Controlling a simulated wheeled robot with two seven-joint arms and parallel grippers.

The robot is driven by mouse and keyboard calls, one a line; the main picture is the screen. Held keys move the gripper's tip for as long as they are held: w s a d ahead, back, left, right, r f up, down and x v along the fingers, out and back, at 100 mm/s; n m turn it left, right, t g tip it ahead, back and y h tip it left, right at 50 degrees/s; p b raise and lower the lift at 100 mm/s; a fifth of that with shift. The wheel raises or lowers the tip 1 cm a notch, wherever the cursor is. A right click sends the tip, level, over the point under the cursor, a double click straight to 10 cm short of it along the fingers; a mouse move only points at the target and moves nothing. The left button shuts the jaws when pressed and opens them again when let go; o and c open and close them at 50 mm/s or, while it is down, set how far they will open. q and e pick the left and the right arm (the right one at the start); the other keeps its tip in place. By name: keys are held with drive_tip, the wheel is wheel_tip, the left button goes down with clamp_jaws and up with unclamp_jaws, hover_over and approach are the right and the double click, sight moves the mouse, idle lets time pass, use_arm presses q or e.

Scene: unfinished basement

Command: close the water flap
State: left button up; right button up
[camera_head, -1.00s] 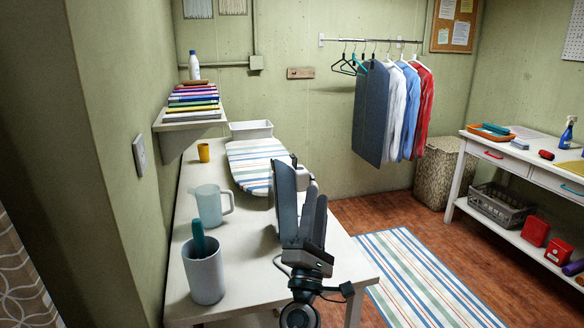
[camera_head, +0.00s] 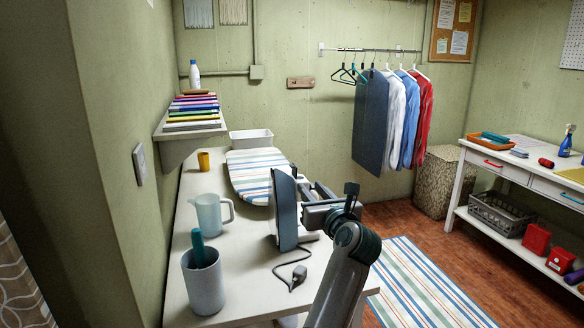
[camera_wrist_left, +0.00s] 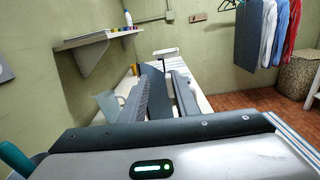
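The iron (camera_head: 284,210) stands upright on its heel on the white table, its blue-grey soleplate facing left. It also shows in the left wrist view (camera_wrist_left: 152,72), partly behind the fingers. I cannot make out its water flap; the iron's far side and my gripper hide that part. My left gripper (camera_head: 312,191) is just right of the iron's upper part, its fingers pointing away from me. In the left wrist view the two fingers (camera_wrist_left: 160,98) are apart with nothing clearly held between them. I cannot tell whether a finger touches the iron. My right gripper is out of view.
A translucent jug (camera_head: 209,212) and a grey cup with a teal handle (camera_head: 204,285) stand left of the iron. A striped ironing pad (camera_head: 252,168) lies behind it. The iron's cord (camera_head: 290,262) lies on the table in front. A wall shelf (camera_head: 188,133) overhangs the left side.

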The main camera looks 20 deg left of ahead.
sight(293, 168)
use_arm(q)
drive_tip(key=shift+w+a, duration=0.1)
